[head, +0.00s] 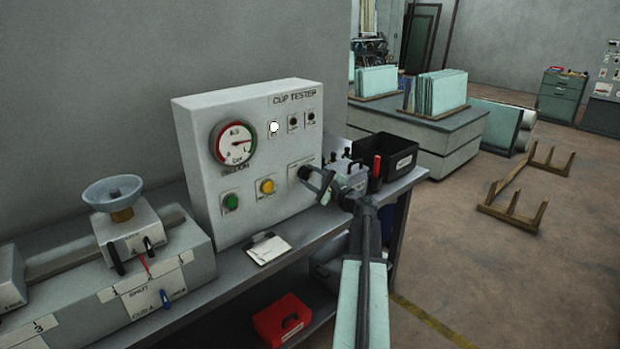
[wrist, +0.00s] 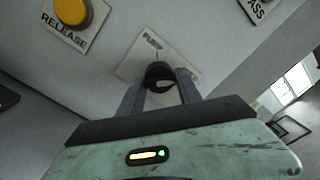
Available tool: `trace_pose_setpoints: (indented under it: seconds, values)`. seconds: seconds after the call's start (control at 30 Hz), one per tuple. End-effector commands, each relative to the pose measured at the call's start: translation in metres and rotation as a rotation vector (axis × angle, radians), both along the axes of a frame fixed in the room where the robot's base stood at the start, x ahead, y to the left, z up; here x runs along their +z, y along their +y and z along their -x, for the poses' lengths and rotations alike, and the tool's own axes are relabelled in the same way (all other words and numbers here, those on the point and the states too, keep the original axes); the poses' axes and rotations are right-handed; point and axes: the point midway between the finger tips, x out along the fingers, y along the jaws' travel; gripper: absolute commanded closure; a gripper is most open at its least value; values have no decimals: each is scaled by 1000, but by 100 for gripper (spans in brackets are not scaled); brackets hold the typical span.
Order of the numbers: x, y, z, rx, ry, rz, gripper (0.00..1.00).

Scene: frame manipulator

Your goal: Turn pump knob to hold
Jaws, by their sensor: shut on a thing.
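The pump knob (wrist: 158,74) is black and round, on a white plate labelled "PUMP" in the wrist view. My gripper (wrist: 160,82) is shut on the knob, one finger on each side. The other words on the plate are too small or hidden to read. In the head view my gripper (head: 316,180) is at the lower right of the white cup tester panel (head: 290,215), and the knob is mostly hidden there. The vacuum gauge (head: 234,143) has a white dial with red and green on its rim, and its needle points right.
A yellow button (head: 266,187), labelled "RELEASE" in the wrist view, and a green button (head: 231,202) are left of the knob. A clipboard (head: 268,248) lies on the bench below. A black bin (head: 385,150) stands right of the panel, behind my arm.

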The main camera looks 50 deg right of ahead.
Motion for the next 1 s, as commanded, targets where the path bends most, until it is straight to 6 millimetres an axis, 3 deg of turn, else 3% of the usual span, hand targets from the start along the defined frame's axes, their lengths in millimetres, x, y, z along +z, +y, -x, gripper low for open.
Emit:
trace_pose_setpoints:
  seconds: [0.6,0.63,0.67,0.7,1.0]
  values:
    - [-2,2,1,3,3,-31,99]
    - [-3,2,1,4,4,-31,51]
    - [-3,2,1,4,4,-31,42]
    - [-2,2,1,3,3,-32,38]
    - [-1,1,2,1,0,-33,38]
